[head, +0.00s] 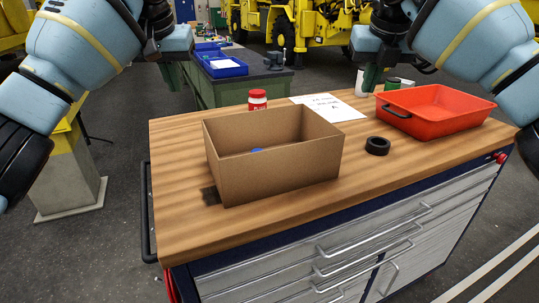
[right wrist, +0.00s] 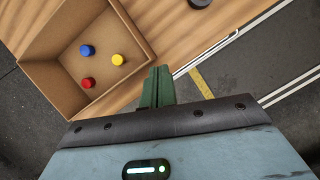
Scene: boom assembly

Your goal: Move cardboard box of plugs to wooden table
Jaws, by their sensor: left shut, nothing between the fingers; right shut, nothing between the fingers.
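The open cardboard box (head: 270,171) sits on the wooden table top (head: 215,240), left of its middle. In the right wrist view the box (right wrist: 44,78) holds a blue plug (right wrist: 86,50), a yellow plug (right wrist: 118,60) and a red plug (right wrist: 88,82). In the head view only a bit of blue shows inside. My left gripper (head: 172,77) is shut and empty, above and behind the box's left side. My right gripper (head: 371,78) is shut and empty, above the table's back edge, right of the box. Its green fingers (right wrist: 158,88) are together in the wrist view. Neither touches the box.
A black ring (head: 377,146) and a red tray (head: 437,111) lie right of the box. A green bench (head: 235,91) with blue bins (head: 222,66) stands further back. The table's front right is clear.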

